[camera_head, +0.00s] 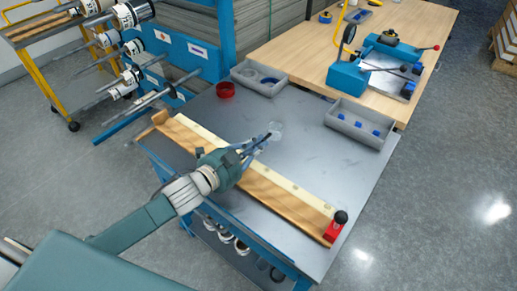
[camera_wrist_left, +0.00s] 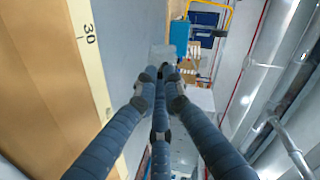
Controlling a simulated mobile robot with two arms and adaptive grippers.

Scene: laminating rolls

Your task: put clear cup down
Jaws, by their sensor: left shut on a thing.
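The clear cup (camera_head: 276,127) is faint and see-through, at the fingertips of my left gripper (camera_head: 263,141) over the grey table top. In the left wrist view the cup (camera_wrist_left: 163,52) shows as a pale shape just beyond the closed fingers of my left gripper (camera_wrist_left: 163,76). The fingers are shut on it. I cannot tell whether the cup's base touches the table. My right gripper is in neither view.
A wooden board with a pale ruler strip (camera_head: 290,190) lies under my left wrist, with a red-based black knob (camera_head: 336,224) at its end. A red ring (camera_head: 225,90) and grey trays (camera_head: 359,124) with blue pieces sit behind. The table's middle right (camera_head: 325,165) is clear.

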